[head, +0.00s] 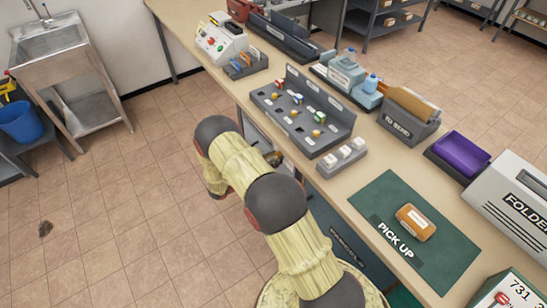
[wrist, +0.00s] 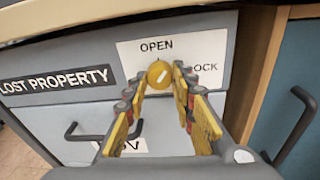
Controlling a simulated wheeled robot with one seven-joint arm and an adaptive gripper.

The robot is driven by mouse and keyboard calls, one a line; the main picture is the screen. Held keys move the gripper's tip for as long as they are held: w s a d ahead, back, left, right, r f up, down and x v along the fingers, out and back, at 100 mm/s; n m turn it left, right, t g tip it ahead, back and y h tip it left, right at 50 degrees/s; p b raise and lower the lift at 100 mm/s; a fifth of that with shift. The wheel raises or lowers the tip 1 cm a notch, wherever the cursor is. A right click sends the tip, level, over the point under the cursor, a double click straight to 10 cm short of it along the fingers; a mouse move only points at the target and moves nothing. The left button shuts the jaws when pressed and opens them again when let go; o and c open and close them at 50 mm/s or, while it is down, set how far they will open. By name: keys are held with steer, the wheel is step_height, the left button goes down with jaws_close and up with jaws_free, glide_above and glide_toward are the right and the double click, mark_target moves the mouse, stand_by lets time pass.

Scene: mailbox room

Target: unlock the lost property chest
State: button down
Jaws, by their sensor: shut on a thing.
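The grey front of the lost property chest (wrist: 50,105) fills much of the wrist view, with a black LOST PROPERTY label (wrist: 57,79). A white plate (wrist: 210,58) on it reads OPEN at the top and, partly covered, LOCK at the right. My gripper (wrist: 164,78) is shut on a round yellow knob (wrist: 159,73) with a pale slanted mark, in front of this plate. I cannot tell whether it is a key head or part of the lock. In the head view my arm hides the gripper and most of the chest.
A dark handle (wrist: 88,135) is below the label, and a blue cabinet door (wrist: 298,90) is at right. On the counter are a grey rack (head: 335,122) of small tagged items and a green PICK UP mat (head: 440,235) bearing an orange case (head: 415,222). The tiled floor at left is mostly clear.

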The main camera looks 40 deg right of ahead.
steer(key=n+p, duration=0.1)
steer(key=n, duration=0.3)
steer(key=shift+n+g+p, duration=0.4)
steer(key=shift+n+g, duration=0.1)
steer(key=shift+n, duration=1)
steer(key=c, duration=1.5)
jaws_free()
steer(key=shift+w, duration=0.1)
steer(key=shift+a, duration=0.1)
steer(key=a, duration=0.4)
steer(key=a+r, duration=0.1)
steer(key=a, duration=0.6)
steer(key=shift+w+a+r, duration=0.15)
steer(key=shift+w+a, duration=0.2)
steer(key=shift+a, duration=0.05)
